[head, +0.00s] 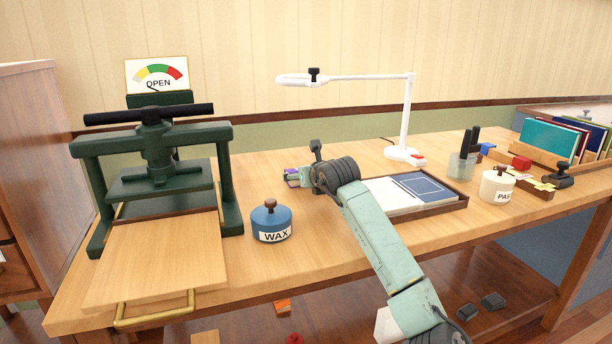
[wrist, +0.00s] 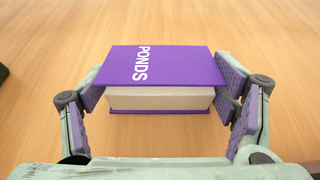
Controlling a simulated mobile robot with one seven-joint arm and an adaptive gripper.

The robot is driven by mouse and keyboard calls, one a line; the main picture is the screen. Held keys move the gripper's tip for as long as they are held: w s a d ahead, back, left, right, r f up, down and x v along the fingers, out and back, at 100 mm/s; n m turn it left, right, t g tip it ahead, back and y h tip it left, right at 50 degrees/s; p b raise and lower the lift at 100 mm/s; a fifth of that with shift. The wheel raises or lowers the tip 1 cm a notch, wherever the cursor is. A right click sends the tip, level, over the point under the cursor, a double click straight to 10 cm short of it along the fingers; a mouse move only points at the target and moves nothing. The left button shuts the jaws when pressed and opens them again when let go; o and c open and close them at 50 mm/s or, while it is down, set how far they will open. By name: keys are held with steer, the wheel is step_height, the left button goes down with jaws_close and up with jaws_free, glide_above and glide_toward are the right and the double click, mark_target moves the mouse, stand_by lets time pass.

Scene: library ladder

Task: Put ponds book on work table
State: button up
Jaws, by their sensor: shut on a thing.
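The ponds book (wrist: 180,68) is purple with white lettering reading PONDS and cream page edges. In the wrist view it is between the two fingers of my gripper (wrist: 160,103), whose purple pads press on its left and right sides. In the head view my gripper (head: 298,178) is over the work table (head: 330,240), left of the tray, and only a small purple bit of the book (head: 291,172) shows. The wooden table top fills the background of the wrist view. I cannot tell whether the book touches it.
A blue WAX pot (head: 271,222) stands left of my arm, near a green press (head: 155,170). A tray with papers (head: 418,192) is just right of my gripper. A white lamp (head: 405,120) stands behind. A PASTE pot (head: 496,186) and upright books (head: 550,143) are at right.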

steer(key=shift+f, duration=0.25)
steer(key=o, duration=1.3)
steer(key=shift+o, duration=0.2)
steer(key=shift+r, duration=0.25)
steer(key=b+v, duration=0.1)
steer(key=v, duration=1.1)
steer(key=shift+b, duration=0.3)
